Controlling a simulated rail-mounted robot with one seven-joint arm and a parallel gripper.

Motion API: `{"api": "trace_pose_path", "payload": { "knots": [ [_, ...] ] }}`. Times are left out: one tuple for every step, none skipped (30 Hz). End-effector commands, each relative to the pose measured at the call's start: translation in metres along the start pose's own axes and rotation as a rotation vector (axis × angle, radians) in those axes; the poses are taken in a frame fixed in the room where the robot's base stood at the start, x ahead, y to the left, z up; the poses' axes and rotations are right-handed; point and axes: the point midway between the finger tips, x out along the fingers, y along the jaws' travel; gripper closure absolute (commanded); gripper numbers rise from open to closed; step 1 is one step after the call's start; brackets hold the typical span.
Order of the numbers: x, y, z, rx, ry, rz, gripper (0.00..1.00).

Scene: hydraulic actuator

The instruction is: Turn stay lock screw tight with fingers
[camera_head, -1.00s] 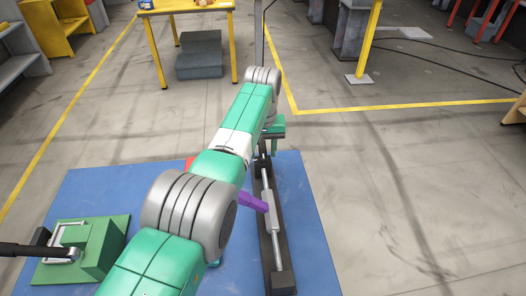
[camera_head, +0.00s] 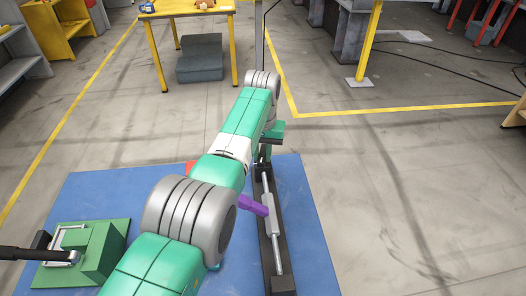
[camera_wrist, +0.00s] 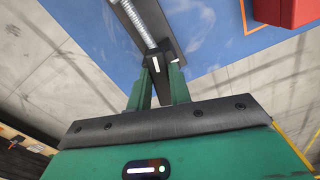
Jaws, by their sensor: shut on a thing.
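The hydraulic actuator (camera_head: 270,213) lies along a dark rail, with a grey cylinder, a thin rod and a purple part (camera_head: 254,205) at its side. In the wrist view its ribbed metal rod (camera_wrist: 140,23) runs to a dark end block (camera_wrist: 166,46). My gripper (camera_wrist: 162,70) is at this end block, its two green fingers shut on a small part there, which I take for the stay lock screw. The fingers and block mostly hide the screw. A pale strip (camera_wrist: 155,64) shows by the left fingertip. In the head view my gripper is partly hidden by my arm.
The actuator stands on a blue mat (camera_head: 318,240). A green block with a metal clamp (camera_head: 95,250) stands at the left. A red box (camera_wrist: 285,12) shows at upper right in the wrist view.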

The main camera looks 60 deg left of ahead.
Motion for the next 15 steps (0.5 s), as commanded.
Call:
{"api": "trace_pose_path", "payload": {
  "knots": [
    [0.0001,-0.0007,0.0000,0.041,0.000,0.000,1.00],
    [0.0002,-0.0010,0.0000,0.069,0.000,0.000,1.00],
    [0.0003,-0.0014,0.0000,0.108,0.000,0.000,1.00],
    [0.0004,-0.0017,-0.0001,0.136,0.000,0.000,1.00],
    [0.0005,-0.0019,-0.0001,0.165,0.000,0.000,1.00],
    [0.0007,-0.0023,-0.0002,0.204,0.000,0.000,1.00],
    [0.0008,-0.0026,-0.0003,0.232,0.000,0.000,1.00],
    [0.0010,-0.0029,-0.0003,0.261,0.000,0.000,1.00],
    [0.0012,-0.0032,-0.0005,0.299,0.000,0.000,1.00],
    [0.0014,-0.0035,-0.0006,0.328,0.000,0.000,1.00],
    [0.0016,-0.0038,-0.0007,0.356,0.000,0.000,1.00],
    [0.0018,-0.0042,-0.0008,0.394,0.000,0.000,1.00],
    [0.0019,-0.0044,-0.0010,0.423,0.000,0.000,1.00],
    [0.0020,-0.0046,-0.0011,0.451,0.001,0.000,1.00],
    [0.0022,-0.0050,-0.0014,0.490,0.001,0.000,1.00]
  ]
}}
